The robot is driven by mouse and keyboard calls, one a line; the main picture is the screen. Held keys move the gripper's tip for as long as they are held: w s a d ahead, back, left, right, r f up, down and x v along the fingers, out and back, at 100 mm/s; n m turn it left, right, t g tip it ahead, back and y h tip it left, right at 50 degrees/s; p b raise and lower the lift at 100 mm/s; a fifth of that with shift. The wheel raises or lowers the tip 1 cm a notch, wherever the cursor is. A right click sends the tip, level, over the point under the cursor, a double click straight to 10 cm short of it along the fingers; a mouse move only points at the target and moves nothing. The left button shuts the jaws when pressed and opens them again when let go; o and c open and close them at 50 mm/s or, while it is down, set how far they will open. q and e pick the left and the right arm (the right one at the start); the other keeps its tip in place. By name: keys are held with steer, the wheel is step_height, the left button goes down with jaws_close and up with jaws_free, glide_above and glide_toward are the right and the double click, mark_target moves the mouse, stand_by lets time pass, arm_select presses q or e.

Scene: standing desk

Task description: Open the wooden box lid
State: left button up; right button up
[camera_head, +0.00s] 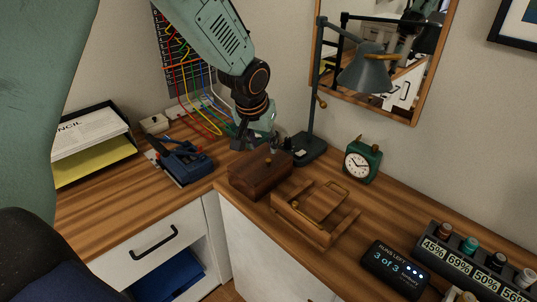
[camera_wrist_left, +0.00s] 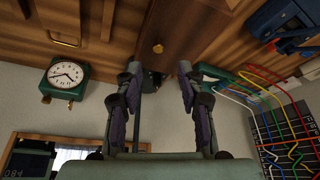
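The dark wooden box (camera_head: 250,183) stands on the desk near its inner corner, with its lid (camera_head: 255,170) closed. A small brass knob shows on the lid in the left wrist view (camera_wrist_left: 157,47). My left gripper (camera_head: 256,142) is just behind and above the box, apart from the knob. In the left wrist view my left gripper (camera_wrist_left: 159,72) is open, its two fingers spread on either side of the knob with nothing between them. My right gripper is in neither view.
A lighter wooden tray with a handle (camera_head: 325,200) sits just right of the box. A desk lamp (camera_head: 310,150) and green clock (camera_head: 362,161) stand behind. Coloured cables (camera_head: 200,110) hang behind the gripper.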

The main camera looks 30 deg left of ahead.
mark_target(268, 160)
arm_select(q)
steer(key=x, duration=0.6)
steer(key=shift+d, duration=0.25)
steer(key=shift+a+f, duration=0.3)
steer(key=shift+d, duration=0.25)
steer(key=shift+c, duration=1.1)
steer(key=shift+a, duration=0.1)
jaws_close()
